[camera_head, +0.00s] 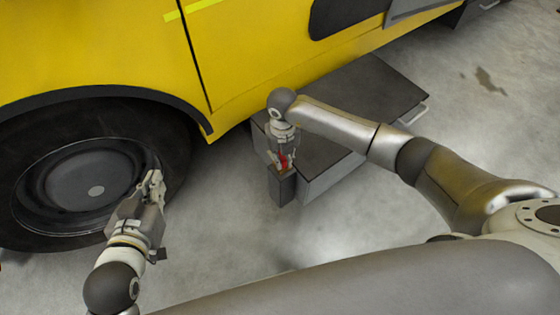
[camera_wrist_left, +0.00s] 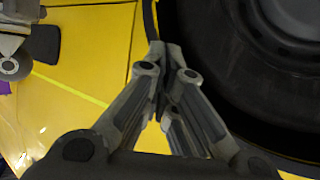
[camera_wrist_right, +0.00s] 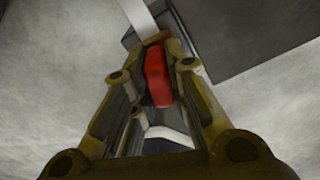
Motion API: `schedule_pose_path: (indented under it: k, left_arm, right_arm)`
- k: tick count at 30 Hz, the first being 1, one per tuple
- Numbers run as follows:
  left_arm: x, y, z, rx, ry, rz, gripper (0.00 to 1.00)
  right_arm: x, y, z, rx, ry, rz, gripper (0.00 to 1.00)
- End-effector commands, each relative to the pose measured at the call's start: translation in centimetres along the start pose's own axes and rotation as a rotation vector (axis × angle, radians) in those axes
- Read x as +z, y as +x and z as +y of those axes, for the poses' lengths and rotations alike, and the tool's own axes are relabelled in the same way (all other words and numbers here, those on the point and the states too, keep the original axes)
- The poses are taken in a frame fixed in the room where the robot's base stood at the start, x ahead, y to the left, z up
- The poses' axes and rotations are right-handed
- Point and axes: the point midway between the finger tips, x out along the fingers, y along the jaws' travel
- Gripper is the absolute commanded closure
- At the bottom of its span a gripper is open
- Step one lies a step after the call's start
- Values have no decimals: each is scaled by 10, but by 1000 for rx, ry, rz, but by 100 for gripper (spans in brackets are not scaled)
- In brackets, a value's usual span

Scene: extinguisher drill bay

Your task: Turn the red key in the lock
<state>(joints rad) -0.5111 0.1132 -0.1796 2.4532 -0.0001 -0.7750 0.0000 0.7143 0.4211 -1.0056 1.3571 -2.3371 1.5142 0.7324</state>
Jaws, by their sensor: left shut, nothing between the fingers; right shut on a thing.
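The red key (camera_head: 284,161) stands at the top of a small dark grey lock block (camera_head: 282,187) at the near left end of a grey box. My right gripper (camera_head: 281,160) points down over it and is shut on the red key, which also shows between the fingers in the right wrist view (camera_wrist_right: 158,76). The lock's keyhole is hidden by the fingers and key. My left gripper (camera_head: 154,182) is shut and empty in front of the vehicle's wheel; its closed fingertips show in the left wrist view (camera_wrist_left: 163,50).
A yellow vehicle (camera_head: 260,60) fills the back, with a large black wheel (camera_head: 90,185) at the left. The grey box (camera_head: 345,115) with a dark top stands on the concrete floor beside it. The floor (camera_head: 230,230) between my two grippers is clear.

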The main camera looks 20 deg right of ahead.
Motion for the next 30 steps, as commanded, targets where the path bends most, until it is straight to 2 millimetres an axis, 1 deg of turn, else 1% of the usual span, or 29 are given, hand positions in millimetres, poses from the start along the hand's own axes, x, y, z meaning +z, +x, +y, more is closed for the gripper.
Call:
schedule_pose_path:
  k: [30]
  left_arm:
    - [26,-7,-6,-13,1,-147,100]
  right_arm:
    - [0,0,0,1,98,0,100]
